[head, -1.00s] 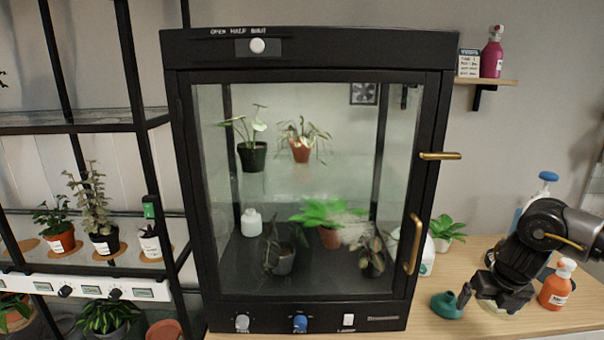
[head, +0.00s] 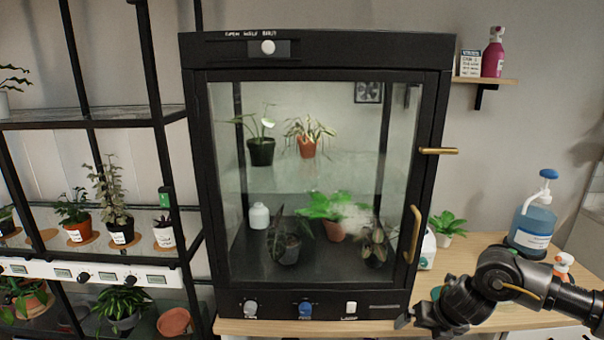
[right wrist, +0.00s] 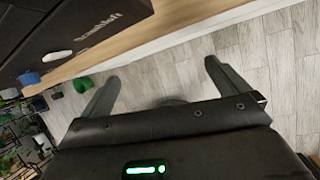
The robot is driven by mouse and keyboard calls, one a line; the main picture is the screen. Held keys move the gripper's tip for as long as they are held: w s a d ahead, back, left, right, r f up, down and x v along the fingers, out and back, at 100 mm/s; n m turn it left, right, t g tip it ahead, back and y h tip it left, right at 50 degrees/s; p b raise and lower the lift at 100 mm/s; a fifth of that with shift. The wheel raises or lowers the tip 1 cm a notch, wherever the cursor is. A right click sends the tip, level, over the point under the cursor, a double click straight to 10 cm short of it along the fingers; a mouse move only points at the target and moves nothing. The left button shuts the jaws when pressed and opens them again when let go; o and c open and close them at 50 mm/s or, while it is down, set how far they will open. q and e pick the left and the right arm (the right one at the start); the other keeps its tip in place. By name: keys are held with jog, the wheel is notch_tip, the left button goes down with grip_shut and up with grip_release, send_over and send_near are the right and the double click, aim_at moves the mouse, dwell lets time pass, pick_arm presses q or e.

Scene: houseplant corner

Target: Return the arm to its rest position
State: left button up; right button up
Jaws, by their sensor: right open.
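My right arm comes in from the right in the head view, low over the front of the wooden table (head: 470,262). My left gripper is not in view.
The black glass cabinet (head: 320,70) has a brass handle (head: 414,235) on its closed door. Plants stand inside. A blue pump bottle (head: 531,228) is behind my arm, with an orange-and-white spray bottle (head: 563,266) partly hidden. A plant shelf (head: 80,122) stands left.

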jog(key=s+a+f+m+t+y, duration=0.2)
jog(key=s+a+m, duration=0.45)
jog(key=a, duration=0.45)
jog(key=s+a+f+m+t+y, duration=0.2)
jog(key=s+a+m, duration=0.4)
jog(key=a, duration=0.6)
jog(key=s+d+f+m+g+h, duration=0.2)
jog(key=s+d+f+m+h, duration=0.15)
jog(key=s+d+m, duration=0.6)
jog(key=s+d+f+m+g+h, duration=0.25)
jog(key=s+d+f+m, duration=0.25)
jog(key=s+d+m, duration=0.45)
jog(key=s+a+f+g, duration=0.1)
jog(key=s+f, duration=0.1)
jog(key=f, duration=1.2)
jog(key=s+f+g, duration=0.1)
jog(key=s+f, duration=0.2)
jog(key=f, duration=1.1)
jog(key=s+d+f, duration=0.3)
jog(key=s+f, duration=1)
jog(key=s, duration=0.1)
jog(key=shift+s+d+f+g, duration=0.15)
jog(key=shift+s+d+g, duration=0.25)
jog(key=shift+g, duration=0.05)
